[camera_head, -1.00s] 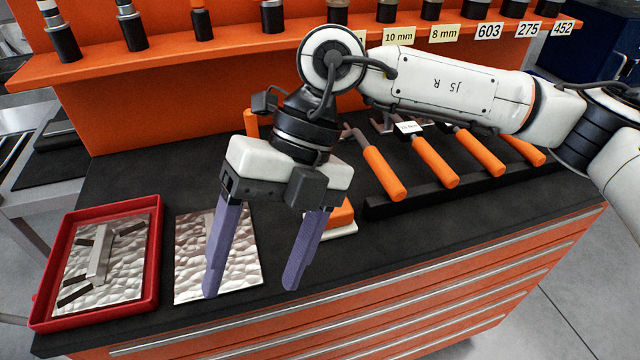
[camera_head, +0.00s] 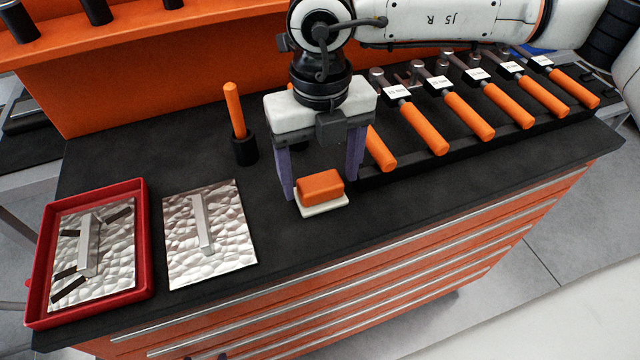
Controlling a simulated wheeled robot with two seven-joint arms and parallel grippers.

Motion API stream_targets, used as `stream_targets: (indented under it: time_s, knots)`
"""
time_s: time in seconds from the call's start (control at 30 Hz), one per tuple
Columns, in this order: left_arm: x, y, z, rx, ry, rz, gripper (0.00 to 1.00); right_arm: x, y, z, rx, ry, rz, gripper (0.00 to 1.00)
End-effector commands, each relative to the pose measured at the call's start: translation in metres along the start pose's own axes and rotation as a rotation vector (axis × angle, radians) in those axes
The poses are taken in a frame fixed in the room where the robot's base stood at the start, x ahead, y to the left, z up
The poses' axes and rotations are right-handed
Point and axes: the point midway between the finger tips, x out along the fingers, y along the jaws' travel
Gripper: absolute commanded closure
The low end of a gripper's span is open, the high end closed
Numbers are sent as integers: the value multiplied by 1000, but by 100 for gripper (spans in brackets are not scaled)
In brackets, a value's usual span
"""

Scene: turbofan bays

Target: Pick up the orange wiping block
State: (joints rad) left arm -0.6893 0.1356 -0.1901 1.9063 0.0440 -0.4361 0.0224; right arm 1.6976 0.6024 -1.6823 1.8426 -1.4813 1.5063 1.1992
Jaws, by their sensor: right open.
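The orange wiping block (camera_head: 321,187) sits on a small white base (camera_head: 322,208) near the front edge of the black worktop. My right gripper (camera_head: 318,192) is open and points down at the block. One purple finger is at the block's left side and the other is at its right, a little behind. I cannot tell whether either finger touches it. My left gripper is not in view.
A red tray (camera_head: 147,240) with a metal plate stands at the left, beside a second textured plate (camera_head: 235,230). An orange-handled tool (camera_head: 234,108) stands upright in a black holder behind. Several orange-handled tools lie in a black rack (camera_head: 400,172) at the right.

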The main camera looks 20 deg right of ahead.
Motion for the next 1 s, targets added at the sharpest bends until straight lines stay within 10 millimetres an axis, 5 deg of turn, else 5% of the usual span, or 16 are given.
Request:
stream_targets:
  time_s: [0.2,0.43,0.7,1.0]
  knots:
    - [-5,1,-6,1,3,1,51,24,0,1,0,0,1,28]
    - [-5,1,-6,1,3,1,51,26,0,1,0,-1,1,28]
    - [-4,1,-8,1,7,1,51,26,0,1,0,-1,2,64]
    - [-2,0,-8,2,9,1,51,15,0,2,0,-4,2,64]
